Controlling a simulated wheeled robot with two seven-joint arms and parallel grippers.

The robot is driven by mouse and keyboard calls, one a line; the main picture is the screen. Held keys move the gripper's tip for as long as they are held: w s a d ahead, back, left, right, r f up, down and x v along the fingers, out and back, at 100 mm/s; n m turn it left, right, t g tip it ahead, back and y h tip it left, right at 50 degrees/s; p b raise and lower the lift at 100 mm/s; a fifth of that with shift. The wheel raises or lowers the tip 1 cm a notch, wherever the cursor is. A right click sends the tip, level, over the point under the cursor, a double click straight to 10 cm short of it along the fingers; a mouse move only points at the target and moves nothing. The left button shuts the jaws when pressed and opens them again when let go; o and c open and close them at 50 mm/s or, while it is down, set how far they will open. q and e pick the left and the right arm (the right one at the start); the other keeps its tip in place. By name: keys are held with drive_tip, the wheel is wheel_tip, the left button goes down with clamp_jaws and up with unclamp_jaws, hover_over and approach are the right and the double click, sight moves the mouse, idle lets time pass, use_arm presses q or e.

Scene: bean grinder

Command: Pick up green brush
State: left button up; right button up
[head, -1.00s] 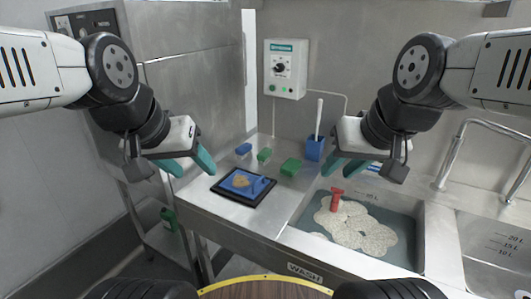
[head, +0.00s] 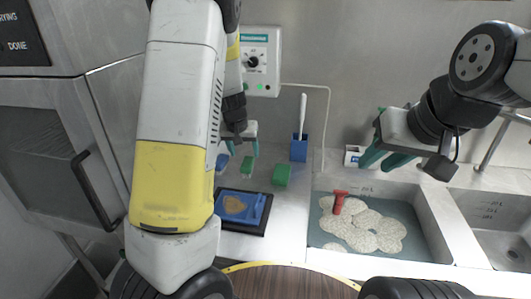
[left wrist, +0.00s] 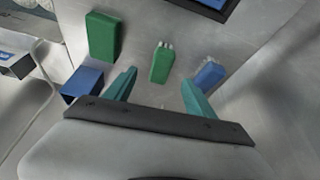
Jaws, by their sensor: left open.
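The green brush (head: 247,166) lies on the steel counter, and in the left wrist view it shows as a small green body with pale bristles (left wrist: 160,65). My left gripper (head: 243,149) is open and empty, its fingers spread to either side of the brush in the left wrist view (left wrist: 159,83). The brush appears beyond the fingertips, not gripped. In the head view my left forearm hides part of the counter. My right gripper (head: 386,160) is over the back of the sink, empty, with its fingers apart.
A blue brush (head: 223,162), a larger green block (head: 282,175) and a blue holder (head: 299,150) with a white handle stand near the green brush. A black-rimmed tray (head: 262,228) is in front. The sink (head: 428,225) holds pale round pieces and a red tool (head: 340,201).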

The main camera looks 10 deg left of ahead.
sight(247, 161)
use_arm(q)
drive_tip(key=shift+w+a+f, duration=0.1)
drive_tip(key=shift+w+f, duration=0.7)
drive_tip(key=shift+w, duration=0.1)
drive_tip(key=x, duration=0.7)
drive_tip(key=shift+w+a+f, duration=0.1)
drive_tip(key=shift+w+f, duration=0.05)
clamp_jaws()
